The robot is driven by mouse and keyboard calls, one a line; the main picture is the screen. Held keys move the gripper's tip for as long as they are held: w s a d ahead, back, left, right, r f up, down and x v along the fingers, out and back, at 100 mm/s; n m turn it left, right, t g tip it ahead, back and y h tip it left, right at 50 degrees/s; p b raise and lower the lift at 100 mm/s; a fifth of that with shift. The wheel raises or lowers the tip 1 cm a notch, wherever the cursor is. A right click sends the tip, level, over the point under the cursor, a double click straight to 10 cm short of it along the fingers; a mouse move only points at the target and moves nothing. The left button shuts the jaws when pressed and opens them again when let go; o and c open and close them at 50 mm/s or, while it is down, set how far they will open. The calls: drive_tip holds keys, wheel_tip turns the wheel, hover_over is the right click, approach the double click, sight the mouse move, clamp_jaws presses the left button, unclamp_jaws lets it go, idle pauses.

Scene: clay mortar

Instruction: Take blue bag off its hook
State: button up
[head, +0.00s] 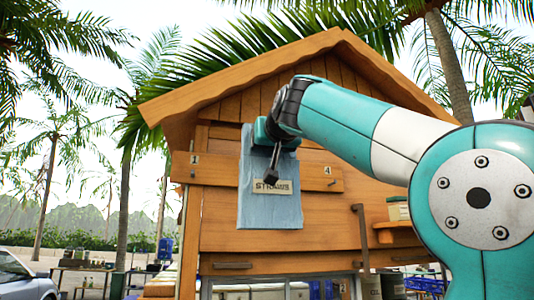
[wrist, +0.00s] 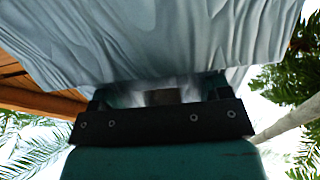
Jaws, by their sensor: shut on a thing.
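The blue bag (head: 268,205) hangs flat in front of the wooden hook rail, with a pale printed label on its front. My gripper (head: 268,132) is at the bag's top edge, shut on it. The wrist view shows the bag's wrinkled pale-blue cloth (wrist: 160,40) across the upper picture and my gripper (wrist: 160,95) against it. The bag and gripper hide the part of the rail behind them, so I cannot tell whether the bag still touches its hook.
The hook rail (head: 320,176) carries number tags 1 and 4 on either side of the bag. It is fixed to a wooden hut (head: 300,235). A small shelf (head: 396,229) with a box stands out at right. A vertical handle (head: 361,230) is below the rail's right end.

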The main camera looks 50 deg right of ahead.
drive_tip(key=shift+b+v, duration=0.9)
drive_tip(key=shift+v, duration=0.25)
drive_tip(key=shift+s+a+r, duration=0.1)
drive_tip(key=shift+s+a, duration=0.2)
drive_tip(key=shift+a, duration=0.1)
drive_tip(key=shift+b+v, duration=0.3)
drive_tip(key=shift+v, duration=1.65)
drive_tip(key=shift+s+d, duration=0.1)
drive_tip(key=shift+s, duration=0.05)
